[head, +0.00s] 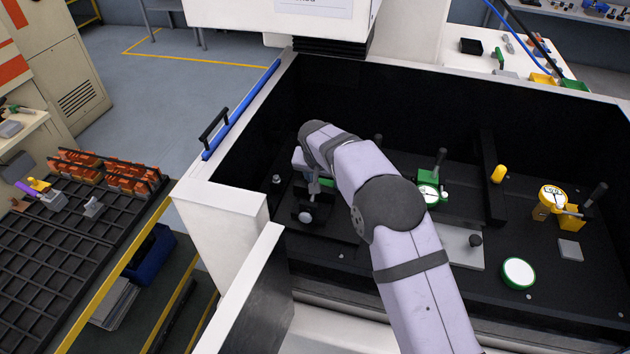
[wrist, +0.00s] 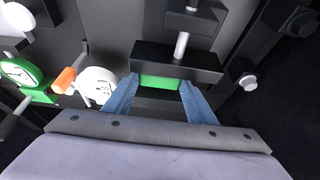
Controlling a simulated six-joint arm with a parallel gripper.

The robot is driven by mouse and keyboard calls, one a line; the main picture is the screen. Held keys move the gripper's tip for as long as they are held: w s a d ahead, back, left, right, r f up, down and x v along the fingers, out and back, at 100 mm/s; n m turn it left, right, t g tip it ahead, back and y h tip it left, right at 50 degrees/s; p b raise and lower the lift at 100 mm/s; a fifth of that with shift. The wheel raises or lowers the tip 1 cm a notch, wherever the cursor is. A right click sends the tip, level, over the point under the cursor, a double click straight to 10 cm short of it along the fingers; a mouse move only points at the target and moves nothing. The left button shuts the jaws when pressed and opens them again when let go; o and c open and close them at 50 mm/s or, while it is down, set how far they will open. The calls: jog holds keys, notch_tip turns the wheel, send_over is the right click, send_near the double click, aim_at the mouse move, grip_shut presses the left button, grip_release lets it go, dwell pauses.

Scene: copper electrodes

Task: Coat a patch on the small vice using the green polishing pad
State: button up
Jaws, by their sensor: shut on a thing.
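My gripper (wrist: 160,90) has two blue fingers shut on the green polishing pad (wrist: 160,82), which shows as a green strip between the fingertips. The black small vice (wrist: 198,63), with a silver screw rod, lies just beyond the pad. I cannot tell whether the pad touches it. In the head view, the vice (head: 318,207) stands at the left of the dark machine bed, below my gripper. My arm hides part of that area.
A green dial gauge (head: 428,190) stands right of my arm, beside a grey plate (head: 462,246). Further right are a yellow gauge (head: 553,197), a yellow peg (head: 498,174) and a round green-rimmed white disc (head: 518,272). Dark enclosure walls surround the bed.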

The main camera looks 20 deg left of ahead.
jog(key=shift+d+f+b, duration=0.1)
jog(key=shift+d+b, duration=0.3)
jog(key=shift+d, duration=0.85)
jog(key=shift+d+r, duration=0.15)
jog(key=shift+r, duration=0.2)
jog(key=shift+r+p, duration=2.45)
jog(key=shift+r, duration=1.35)
